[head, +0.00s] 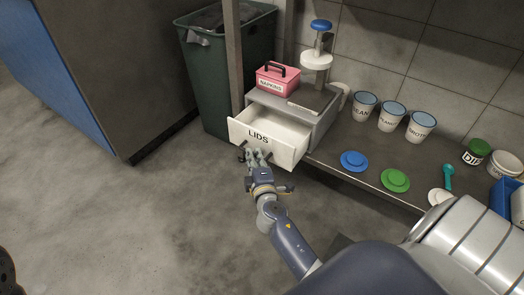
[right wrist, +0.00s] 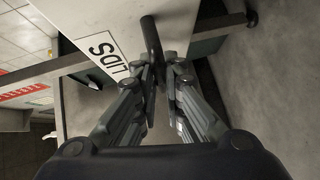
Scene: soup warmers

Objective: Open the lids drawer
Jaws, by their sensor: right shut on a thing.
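The white lids drawer (head: 285,153), labelled LIDS, is pulled out from a grey housing (head: 318,127), and its pale interior shows from above. I cannot make out any lids inside. My right gripper (head: 257,158) is at the drawer's front, below the label. In the right wrist view the label is turned on its side, and the dark bar handle (right wrist: 152,38) runs down between the fingers of my right gripper (right wrist: 160,80), which are shut on it. My left gripper is not in view.
A pink NAPKINS box (head: 278,80) sits on the housing. Several labelled white cups (head: 391,117), a blue lid (head: 354,161) and a green lid (head: 395,181) stand on the counter at right. A dark green bin (head: 215,90) is behind. The floor in front is clear.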

